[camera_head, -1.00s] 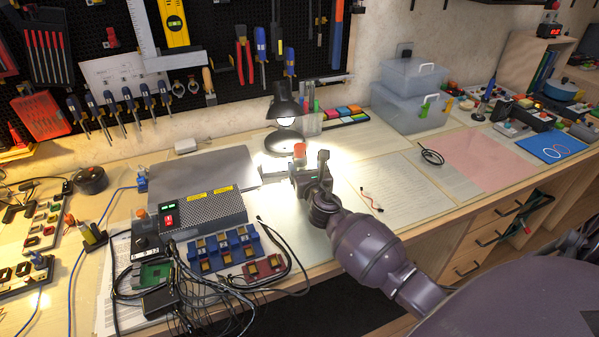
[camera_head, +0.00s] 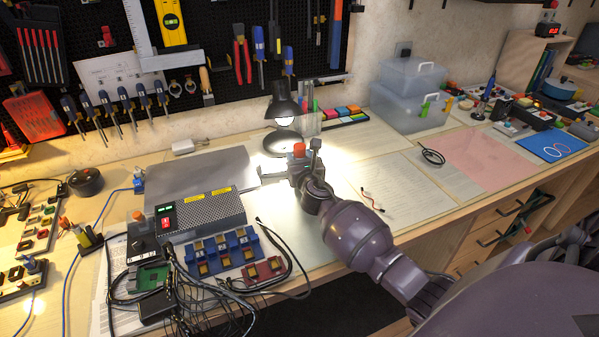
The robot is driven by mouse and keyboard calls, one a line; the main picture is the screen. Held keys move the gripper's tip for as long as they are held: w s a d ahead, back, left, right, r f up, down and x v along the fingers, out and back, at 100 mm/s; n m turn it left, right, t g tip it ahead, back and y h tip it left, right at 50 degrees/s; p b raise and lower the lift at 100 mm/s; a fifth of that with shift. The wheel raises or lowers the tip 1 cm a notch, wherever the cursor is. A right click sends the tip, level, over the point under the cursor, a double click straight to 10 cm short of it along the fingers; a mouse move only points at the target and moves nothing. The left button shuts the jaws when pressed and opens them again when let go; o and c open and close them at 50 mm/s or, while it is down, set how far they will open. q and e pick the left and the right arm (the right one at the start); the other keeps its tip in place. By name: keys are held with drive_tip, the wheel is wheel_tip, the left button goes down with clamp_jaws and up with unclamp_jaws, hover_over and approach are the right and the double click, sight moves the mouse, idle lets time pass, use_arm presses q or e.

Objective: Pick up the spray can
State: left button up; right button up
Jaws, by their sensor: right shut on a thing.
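The spray can shows mainly as its red-orange cap (camera_head: 299,149), in front of the desk lamp near the middle of the bench. Its body is mostly hidden by my right gripper (camera_head: 298,168). My right gripper is shut on the spray can, with one finger to the left of it and one to the right. I cannot tell whether the can touches the bench. My left gripper is out of view.
A black desk lamp (camera_head: 284,106) stands lit just behind the can. A perforated power supply box (camera_head: 205,213) and cables lie to the left. Papers (camera_head: 400,185) and a pink mat (camera_head: 483,158) lie to the right. Storage boxes (camera_head: 408,108) stand at the back.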

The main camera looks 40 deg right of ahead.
drive_tip(key=shift+c, duration=0.9)
drive_tip(key=shift+r, duration=0.15)
